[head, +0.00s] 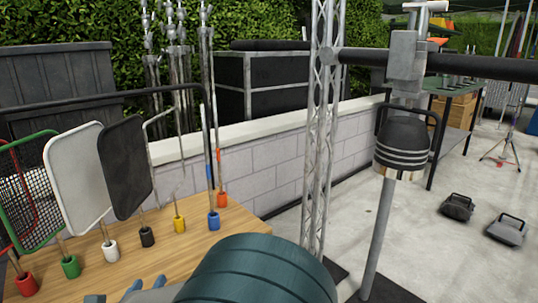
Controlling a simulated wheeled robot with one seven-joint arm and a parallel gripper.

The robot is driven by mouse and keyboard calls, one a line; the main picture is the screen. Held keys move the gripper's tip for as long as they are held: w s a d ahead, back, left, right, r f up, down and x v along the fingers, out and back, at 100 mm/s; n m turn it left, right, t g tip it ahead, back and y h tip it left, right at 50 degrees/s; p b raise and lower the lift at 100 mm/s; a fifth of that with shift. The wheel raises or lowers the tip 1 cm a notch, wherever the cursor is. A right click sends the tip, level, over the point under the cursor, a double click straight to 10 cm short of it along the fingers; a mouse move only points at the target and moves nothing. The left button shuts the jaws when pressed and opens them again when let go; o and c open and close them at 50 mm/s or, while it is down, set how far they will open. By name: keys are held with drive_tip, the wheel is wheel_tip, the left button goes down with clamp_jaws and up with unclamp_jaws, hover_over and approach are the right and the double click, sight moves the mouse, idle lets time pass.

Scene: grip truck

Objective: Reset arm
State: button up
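Part of my own arm, a large dark teal rounded link (262,272), fills the bottom middle of the head view. A smaller grey-blue part (145,290) shows beside it at the bottom edge, and I take it to be mine too. I cannot make out any fingertips, so my gripper does not show. The arm covers the front right part of the wooden table (235,222).
Coloured holders, such as a blue one (213,220), stand along the table; some bear framed panels (78,178). A truss post (320,130) and a stand with a black lamp (403,145) rise to the right. Sandbags (457,206) lie on open concrete.

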drive_tip(key=w+d+r+n+g+y+p, duration=0.2)
drive_tip(key=w+d+r+n+p, duration=0.15)
drive_tip(key=r+n+p, duration=0.3)
drive_tip(key=w+d+r+n+g+y+p, duration=0.2)
drive_tip(key=d+r+n+p, duration=0.3)
drive_tip(key=r, duration=0.3)
drive_tip(key=w+d+r+n+g+y+p, duration=0.1)
drive_tip(key=w+d+r+n+p, duration=0.25)
drive_tip(key=r+n+p, duration=0.35)
drive_tip(key=s+d+r+n+g+h+p, duration=0.1)
drive_tip(key=s+d+r+n+g+p, duration=0.2)
drive_tip(key=d, duration=0.6)
drive_tip(key=s+d+r+n+g+h+p, duration=0.2)
drive_tip(key=s+d+r+n+p, duration=0.2)
drive_tip(key=s+d+n+p, duration=0.2)
drive_tip(key=s+d+r+n+g+h+p, duration=0.2)
drive_tip(key=s+d, duration=0.6)
drive_tip(key=d, duration=0.4)
wheel_tip(320, 180, up, 2)
drive_tip(key=n+g+p, duration=0.1)
drive_tip(key=n+p, duration=0.2)
drive_tip(key=shift+s+d+g+p, duration=0.15)
drive_tip(key=shift+d+g+p, duration=0.15)
